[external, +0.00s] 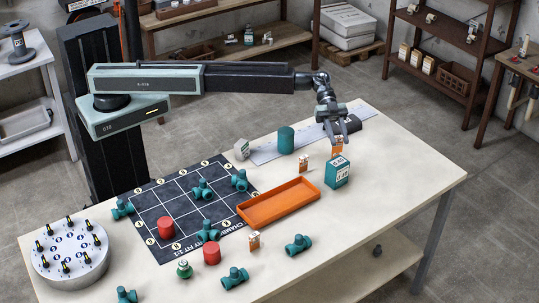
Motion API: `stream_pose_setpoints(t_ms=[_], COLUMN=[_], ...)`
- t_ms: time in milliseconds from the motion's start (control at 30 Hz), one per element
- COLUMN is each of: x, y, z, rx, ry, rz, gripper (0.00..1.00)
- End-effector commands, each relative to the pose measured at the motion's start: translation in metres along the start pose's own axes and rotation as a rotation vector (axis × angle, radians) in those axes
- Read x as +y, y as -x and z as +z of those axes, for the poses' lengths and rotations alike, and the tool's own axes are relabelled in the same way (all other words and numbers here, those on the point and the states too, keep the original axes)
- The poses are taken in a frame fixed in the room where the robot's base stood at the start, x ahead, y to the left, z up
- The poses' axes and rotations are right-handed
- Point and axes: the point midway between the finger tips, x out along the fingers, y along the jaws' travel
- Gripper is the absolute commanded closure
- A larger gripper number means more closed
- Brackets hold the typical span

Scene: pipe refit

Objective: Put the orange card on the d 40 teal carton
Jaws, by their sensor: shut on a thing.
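My gripper (337,136) points down at the right part of the table and is shut on the orange card (338,147). The card shows below the jaws, partly hidden by them. The teal carton (336,176), with a white label marked "d 40", stands upright on the table just below the card in the picture. I cannot tell whether the card touches the carton or is above or behind it.
An orange tray (279,204) lies left of the carton. A teal cylinder (286,140) stands behind. Teal fittings, red cylinders and a black mat (150,196) fill the left. The table's right end is clear.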

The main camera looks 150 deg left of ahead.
Motion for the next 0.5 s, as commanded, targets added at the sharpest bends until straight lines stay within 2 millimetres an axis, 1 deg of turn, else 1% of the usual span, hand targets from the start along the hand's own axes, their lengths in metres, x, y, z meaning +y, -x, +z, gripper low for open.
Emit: stream_pose_setpoints(t_ms=[133,200,300,367,433,500], x=[-0.003,-0.010,-0.008,-0.008,-0.008,-0.008], y=[-0.001,-0.005,-0.014,-0.018,-0.020,-0.019], z=[0.000,-0.001,0.022,0.032,0.036,0.034], rx=[0.000,0.000,0.000,0.000,0.000,0.000], ry=[0.000,0.000,0.000,0.000,0.000,0.000], rz=[0.000,0.000,-0.001,-0.001,0.000,0.000], gripper=[1.00,1.00,1.00,1.00,1.00,1.00])
